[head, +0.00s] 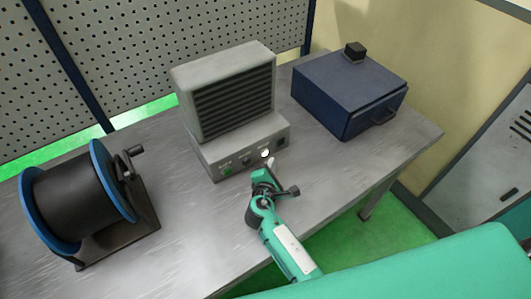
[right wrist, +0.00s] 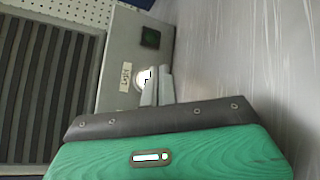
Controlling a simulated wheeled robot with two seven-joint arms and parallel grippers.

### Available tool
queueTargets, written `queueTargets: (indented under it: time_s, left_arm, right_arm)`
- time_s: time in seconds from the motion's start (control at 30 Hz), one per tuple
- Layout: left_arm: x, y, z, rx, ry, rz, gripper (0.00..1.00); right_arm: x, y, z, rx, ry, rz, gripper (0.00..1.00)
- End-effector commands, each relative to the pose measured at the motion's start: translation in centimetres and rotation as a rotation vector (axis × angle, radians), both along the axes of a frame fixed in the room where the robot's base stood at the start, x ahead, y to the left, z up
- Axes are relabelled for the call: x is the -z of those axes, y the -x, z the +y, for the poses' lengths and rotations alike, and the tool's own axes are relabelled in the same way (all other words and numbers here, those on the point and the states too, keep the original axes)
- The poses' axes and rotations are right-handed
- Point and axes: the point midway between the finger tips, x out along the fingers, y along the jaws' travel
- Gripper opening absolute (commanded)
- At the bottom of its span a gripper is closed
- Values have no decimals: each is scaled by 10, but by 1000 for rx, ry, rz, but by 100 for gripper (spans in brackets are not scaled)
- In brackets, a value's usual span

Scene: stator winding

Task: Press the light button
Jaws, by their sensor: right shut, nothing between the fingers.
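The light button is a round white button (head: 265,152) on the front panel of a grey louvred machine (head: 230,92). In the right wrist view the white button (right wrist: 142,79) looks bright, beside a small label (right wrist: 126,77) that seems to read "LIGHT". My right gripper (head: 270,162) is shut and empty, its fingertips just in front of the button. In the right wrist view the fingertips (right wrist: 157,84) overlap the button's edge and hide part of it. I cannot tell whether they touch it. My left gripper is not in view.
A dark square part (right wrist: 150,38) sits on the panel beside the button. A black spool with blue rims (head: 82,198) stands at the left of the grey table (head: 190,250). A blue box (head: 345,92) with a handle stands at the right. The table front is clear.

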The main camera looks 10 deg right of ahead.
Motion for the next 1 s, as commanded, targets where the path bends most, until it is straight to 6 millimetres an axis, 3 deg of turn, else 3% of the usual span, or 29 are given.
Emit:
queueTargets:
  time_s: [0.5,1.0]
  left_arm:
    - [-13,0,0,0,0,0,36]
    - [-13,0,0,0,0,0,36]
  right_arm:
    - [-1,46,-16,-1,0,2,0]
    - [0,48,-17,0,0,0,0]
